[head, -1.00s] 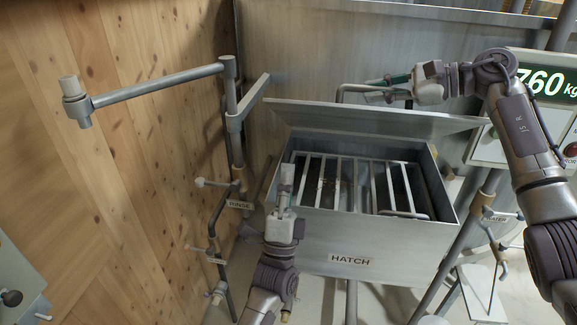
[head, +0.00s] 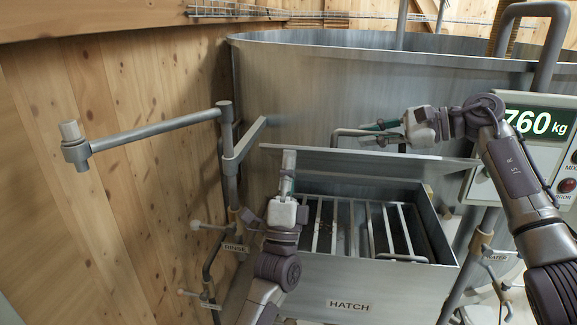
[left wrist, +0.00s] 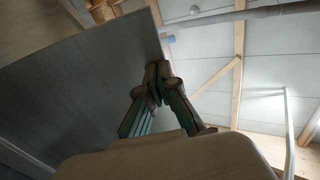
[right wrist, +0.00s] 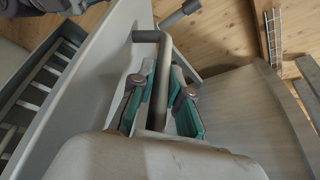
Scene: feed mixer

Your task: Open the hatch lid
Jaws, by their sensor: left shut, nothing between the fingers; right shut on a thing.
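The hatch lid (head: 370,163) is a grey metal panel raised and tilted back above the hatch box (head: 310,283), so the box stands open. My right gripper (head: 382,132) is behind the lid's upper edge, shut on the lid's bar handle (right wrist: 158,85); the handle also shows in the head view (head: 350,131). My left gripper (head: 288,162) is shut and empty, pointing up in front of the lid's left part. In the left wrist view its closed fingers (left wrist: 158,80) show against the lid's broad face (left wrist: 85,80); whether they touch it I cannot tell.
A barred grate (head: 345,228) covers the box opening. The rinse pipe arm (head: 155,135) and its valves stand left, by the wooden wall (head: 110,200). The big mixer tub (head: 320,85) rises behind. A 760 kg display panel (head: 540,122) and the water pipe (head: 480,245) are at right.

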